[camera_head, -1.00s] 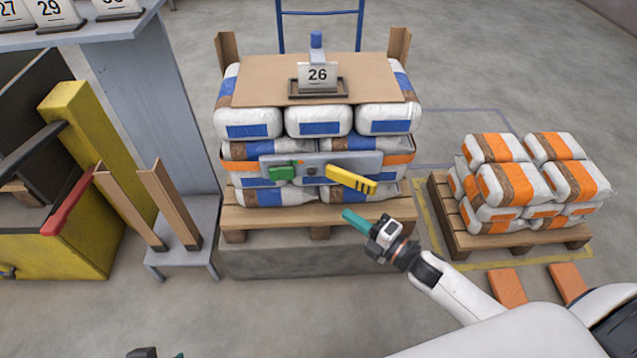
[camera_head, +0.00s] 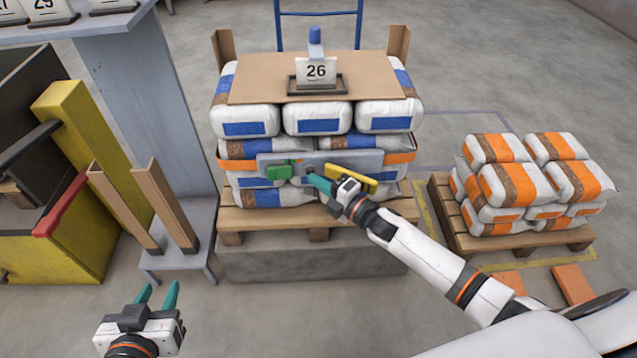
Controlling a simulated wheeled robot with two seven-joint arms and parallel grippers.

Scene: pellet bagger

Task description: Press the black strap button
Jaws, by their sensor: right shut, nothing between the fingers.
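A grey strapping tool (camera_head: 367,160) sits across the front of the stacked bags, on an orange strap. It carries a green part (camera_head: 278,173) at the left and a yellow lever (camera_head: 358,181) at the right. A small dark button (camera_head: 309,169) shows between them, partly hidden by my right gripper. My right gripper (camera_head: 318,183) is shut and empty, its teal fingertips just in front of and below the button. I cannot tell whether they touch it. My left gripper (camera_head: 157,293) is open and empty at the lower left, far from the tool.
The blue-banded bags (camera_head: 318,118) stand on a wooden pallet (camera_head: 270,218) over a grey block, topped by cardboard and a 26 sign (camera_head: 316,72). Orange-banded bags (camera_head: 510,185) stand on a right-hand pallet.

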